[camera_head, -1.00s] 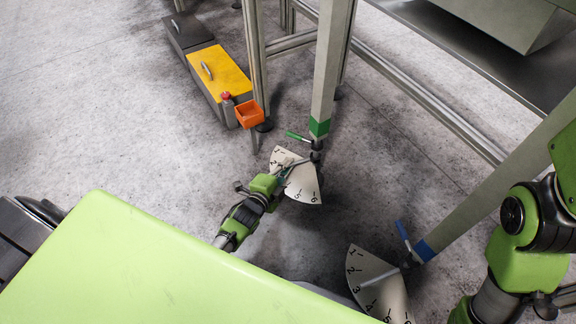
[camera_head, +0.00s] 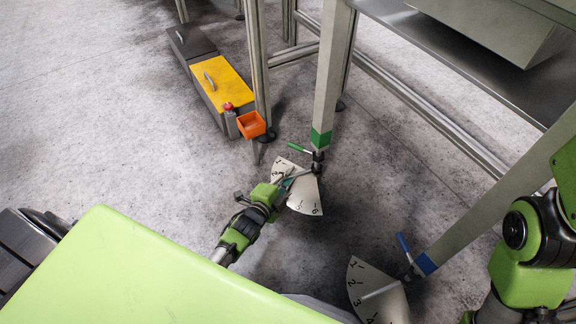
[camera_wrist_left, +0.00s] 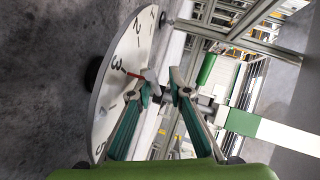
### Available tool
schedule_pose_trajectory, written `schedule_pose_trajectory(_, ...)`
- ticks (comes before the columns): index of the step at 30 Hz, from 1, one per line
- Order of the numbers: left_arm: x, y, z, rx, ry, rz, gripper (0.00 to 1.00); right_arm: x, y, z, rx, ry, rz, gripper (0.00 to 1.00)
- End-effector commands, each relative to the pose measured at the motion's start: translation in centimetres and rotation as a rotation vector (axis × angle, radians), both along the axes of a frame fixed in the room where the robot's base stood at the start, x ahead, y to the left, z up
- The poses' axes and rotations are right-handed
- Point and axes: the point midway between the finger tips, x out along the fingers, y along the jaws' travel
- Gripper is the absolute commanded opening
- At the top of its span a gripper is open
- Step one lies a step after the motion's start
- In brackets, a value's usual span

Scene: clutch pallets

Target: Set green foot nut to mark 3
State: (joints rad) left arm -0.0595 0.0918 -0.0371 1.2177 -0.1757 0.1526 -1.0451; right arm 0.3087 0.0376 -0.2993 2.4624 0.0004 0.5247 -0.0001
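The green foot nut (camera_head: 317,168) sits under the leg with the green band (camera_head: 321,138). Its green handle (camera_head: 298,148) points left; it also shows in the left wrist view (camera_wrist_left: 206,69). A pale numbered dial (camera_head: 308,196) fans out below the nut. In the left wrist view the dial (camera_wrist_left: 112,92) shows a red pointer tip (camera_wrist_left: 133,74) beside the 3. My left gripper (camera_head: 286,180) is over the dial. In the left wrist view its fingertips (camera_wrist_left: 163,80) stand apart near the pointer's bar; whether they touch it I cannot tell. My right gripper is outside the views.
A second foot with a blue band (camera_head: 426,264), blue handle (camera_head: 403,244) and dial (camera_head: 370,283) stands at the lower right. An orange bin (camera_head: 251,124) and yellow-lidded box (camera_head: 221,83) stand at the upper left. Open floor lies left.

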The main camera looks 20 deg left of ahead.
Motion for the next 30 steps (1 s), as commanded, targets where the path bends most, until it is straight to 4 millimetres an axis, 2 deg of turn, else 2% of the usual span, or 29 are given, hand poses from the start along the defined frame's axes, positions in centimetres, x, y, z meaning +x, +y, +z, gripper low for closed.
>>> schedule_pose_trajectory(7, 0.3, 0.0, 4.8, 0.000, -0.022, -0.003, 0.17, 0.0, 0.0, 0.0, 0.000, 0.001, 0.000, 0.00)
schedule_pose_trajectory(13, 0.5, 0.2, 8.2, 0.002, -0.027, -0.001, 0.45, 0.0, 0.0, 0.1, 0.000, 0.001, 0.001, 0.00)
schedule_pose_trajectory(14, 0.5, 0.2, 8.5, 0.003, -0.027, -0.001, 0.40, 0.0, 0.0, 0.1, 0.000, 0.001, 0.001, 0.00)
schedule_pose_trajectory(15, 0.4, 0.2, 8.9, 0.003, -0.025, -0.001, 0.22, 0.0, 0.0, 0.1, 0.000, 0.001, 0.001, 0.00)
schedule_pose_trajectory(16, 0.4, 0.2, 9.0, 0.002, -0.022, -0.001, 0.15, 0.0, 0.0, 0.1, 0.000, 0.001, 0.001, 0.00)
schedule_pose_trajectory(28, 0.1, 0.0, 9.2, -0.003, -0.008, 0.000, 0.15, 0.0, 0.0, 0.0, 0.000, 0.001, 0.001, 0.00)
schedule_pose_trajectory(29, 0.1, 0.0, 9.2, -0.003, -0.008, 0.000, 0.10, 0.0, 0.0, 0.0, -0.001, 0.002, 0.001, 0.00)
schedule_pose_trajectory(30, 0.1, 0.0, 9.2, -0.004, -0.010, -0.001, 0.00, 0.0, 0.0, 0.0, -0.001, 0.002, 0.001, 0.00)
